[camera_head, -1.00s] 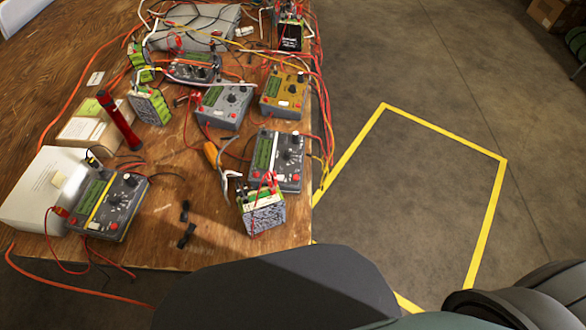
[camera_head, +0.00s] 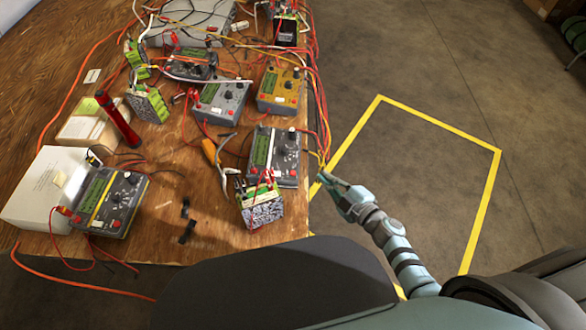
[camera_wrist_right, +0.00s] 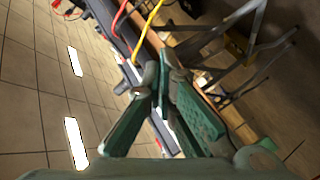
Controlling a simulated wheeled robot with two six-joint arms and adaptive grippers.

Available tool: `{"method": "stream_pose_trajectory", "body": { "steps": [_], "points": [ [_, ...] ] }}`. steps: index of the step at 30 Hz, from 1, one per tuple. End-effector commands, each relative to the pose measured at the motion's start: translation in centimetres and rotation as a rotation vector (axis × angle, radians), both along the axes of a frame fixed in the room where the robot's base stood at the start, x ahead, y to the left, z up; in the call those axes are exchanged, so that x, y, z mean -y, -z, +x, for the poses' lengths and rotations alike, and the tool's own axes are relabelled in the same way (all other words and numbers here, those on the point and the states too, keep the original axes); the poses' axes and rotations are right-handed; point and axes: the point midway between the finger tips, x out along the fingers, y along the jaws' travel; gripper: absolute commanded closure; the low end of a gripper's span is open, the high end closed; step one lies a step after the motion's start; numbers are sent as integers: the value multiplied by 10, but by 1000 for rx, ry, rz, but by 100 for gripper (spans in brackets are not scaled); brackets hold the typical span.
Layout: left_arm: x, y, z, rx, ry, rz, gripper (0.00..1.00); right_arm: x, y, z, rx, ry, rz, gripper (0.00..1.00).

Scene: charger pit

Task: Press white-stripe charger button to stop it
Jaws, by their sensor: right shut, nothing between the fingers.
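Several chargers with green screens, dials and red buttons sit on the wooden table. A grey one (camera_head: 272,157) is at the table's right edge, a light grey one (camera_head: 221,102) and a tan one (camera_head: 281,90) behind it. A yellow-striped one (camera_head: 107,204) is at the front left, and another (camera_head: 191,66) farther back. My right gripper (camera_head: 324,178) is shut and empty, just off the right table edge beside the near grey charger. Its closed fingertips show in the wrist view (camera_wrist_right: 161,68). My left gripper is out of view.
A battery pack (camera_head: 261,206) with red leads stands in front of the near grey charger. Red and yellow cables (camera_head: 321,115) hang along the right table edge, close to my right gripper. A yellow floor outline (camera_head: 440,122) surrounds clear floor at right.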

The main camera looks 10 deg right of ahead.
Motion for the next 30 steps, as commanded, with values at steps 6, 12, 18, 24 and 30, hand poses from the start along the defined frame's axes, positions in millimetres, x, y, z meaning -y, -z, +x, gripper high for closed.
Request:
{"method": "stream_pose_trajectory", "body": {
  "steps": [6, 12, 18, 24, 30],
  "points": [
    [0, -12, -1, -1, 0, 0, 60, -63, -117, 19, 349, -406, -296, 100],
    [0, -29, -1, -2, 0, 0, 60, -90, -192, 0, 578, -904, -970, 100],
    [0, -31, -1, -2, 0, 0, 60, -67, -197, 0, 528, -1003, -1243, 100],
    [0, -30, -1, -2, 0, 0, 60, -67, -196, 0, 527, -1003, -1241, 100],
    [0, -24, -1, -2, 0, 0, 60, -68, -189, 0, 528, -1002, -1238, 100]
  ]
}}
